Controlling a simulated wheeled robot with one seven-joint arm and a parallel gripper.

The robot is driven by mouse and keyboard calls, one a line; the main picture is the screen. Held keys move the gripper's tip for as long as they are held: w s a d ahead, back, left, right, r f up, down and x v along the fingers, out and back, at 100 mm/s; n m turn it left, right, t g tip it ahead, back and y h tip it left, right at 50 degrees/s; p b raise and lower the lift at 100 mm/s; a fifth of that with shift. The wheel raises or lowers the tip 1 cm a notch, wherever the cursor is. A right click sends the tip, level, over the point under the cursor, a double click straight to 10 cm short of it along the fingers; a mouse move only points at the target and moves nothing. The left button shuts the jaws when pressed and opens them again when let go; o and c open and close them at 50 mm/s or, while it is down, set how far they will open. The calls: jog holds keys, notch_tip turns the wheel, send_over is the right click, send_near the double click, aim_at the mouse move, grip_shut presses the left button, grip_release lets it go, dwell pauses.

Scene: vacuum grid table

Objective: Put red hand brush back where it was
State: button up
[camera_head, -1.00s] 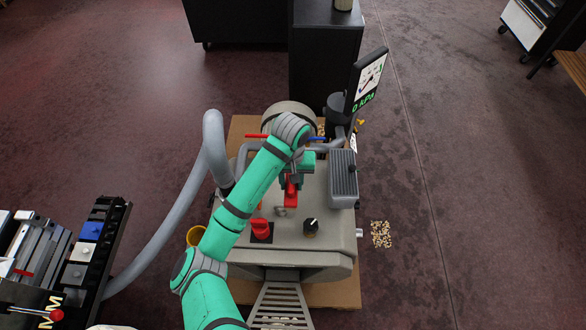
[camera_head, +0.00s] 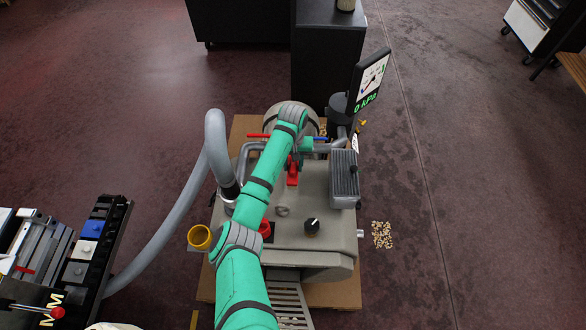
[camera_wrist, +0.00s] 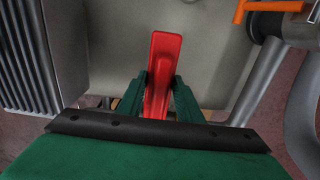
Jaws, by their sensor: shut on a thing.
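The red hand brush (camera_head: 293,177) is in my gripper, above the grey vacuum machine's flat top (camera_head: 285,195). In the wrist view the brush (camera_wrist: 165,58) lies lengthwise between the two green fingers, its wide end pointing up the picture. My gripper (camera_wrist: 159,88) is shut on it, a finger on each side. In the head view my gripper (camera_head: 296,160) is partly hidden by my own arm. The brush's bristles are not visible, and I cannot tell how far it is above the machine.
A ribbed grey box (camera_head: 344,178) and a gauge screen (camera_head: 370,78) stand at the machine's right. A black dial (camera_head: 312,227) and red knob (camera_head: 265,229) sit on the near top.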

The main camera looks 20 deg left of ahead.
jog(key=shift+w+a+f, duration=0.15)
jog(key=shift+w+f, duration=0.2)
jog(key=shift+f, duration=1.6)
jog(key=o, duration=1)
jog(key=shift+r, duration=0.15)
notch_tip(320, 180, up, 12)
jog(key=shift+f, duration=0.1)
